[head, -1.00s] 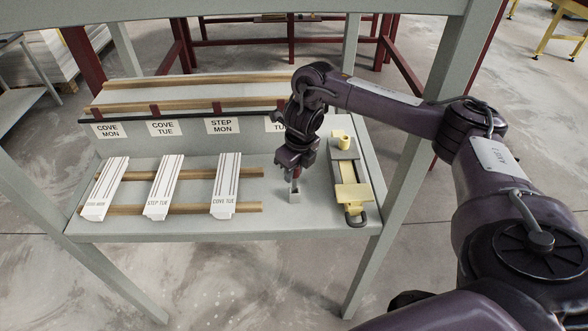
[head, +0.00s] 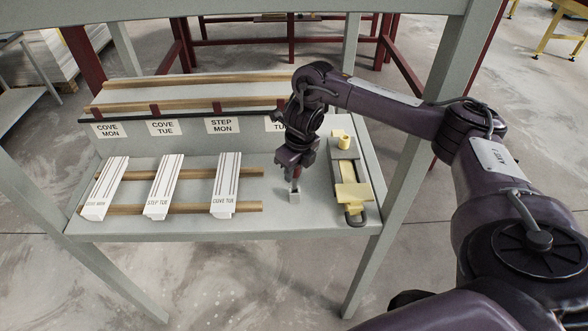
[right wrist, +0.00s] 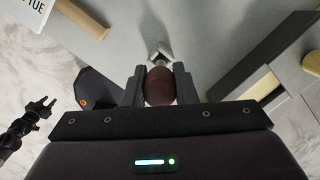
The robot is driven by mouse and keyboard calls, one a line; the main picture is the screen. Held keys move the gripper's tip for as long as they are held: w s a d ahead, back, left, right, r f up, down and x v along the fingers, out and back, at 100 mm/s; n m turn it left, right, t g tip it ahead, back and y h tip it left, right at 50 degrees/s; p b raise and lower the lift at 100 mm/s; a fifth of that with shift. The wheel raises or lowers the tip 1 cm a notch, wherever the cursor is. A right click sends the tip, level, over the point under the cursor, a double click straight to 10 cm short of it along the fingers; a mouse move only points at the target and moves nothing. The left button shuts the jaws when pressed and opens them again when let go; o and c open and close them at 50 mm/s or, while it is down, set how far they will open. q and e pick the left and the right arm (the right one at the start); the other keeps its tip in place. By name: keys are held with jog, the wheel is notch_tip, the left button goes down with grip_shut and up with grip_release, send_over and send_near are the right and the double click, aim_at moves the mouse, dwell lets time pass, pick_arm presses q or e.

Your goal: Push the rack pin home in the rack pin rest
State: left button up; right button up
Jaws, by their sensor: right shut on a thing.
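The rack pin (right wrist: 159,88) shows a dark red, rounded grip in the right wrist view. My right gripper (head: 294,172) is shut on it, one finger on each side. The rack pin rest (head: 295,197) is a small grey block on the bench, directly below the gripper in the head view. It also shows just beyond the fingers in the right wrist view (right wrist: 160,49). The pin's lower end is at the rest, but its depth there is hidden. My left gripper (right wrist: 42,108) shows small at the left of the right wrist view, with its fingers apart, away from the pin.
A grey and yellow fixture (head: 350,180) stands close to the right of the rest. White labelled boards (head: 226,185) lie across wooden rails on the left. A labelled ledge (head: 222,126) runs behind. Bare bench lies between boards and rest.

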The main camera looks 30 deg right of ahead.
aim_at(294, 186)
jog(key=shift+f+b, duration=1.75)
jog(key=shift+f, duration=0.55)
jog(key=o, duration=1.1)
jog(key=r, duration=0.2)
jog(key=r+p, duration=0.1)
jog(key=r, duration=0.2)
jog(key=s+r+p, duration=0.1)
jog(key=r, duration=0.1)
jog(key=shift+s+d+r, duration=0.1)
jog(key=shift+d+r, duration=0.05)
jog(key=shift+r, duration=0.25)
jog(key=shift+f, duration=0.1)
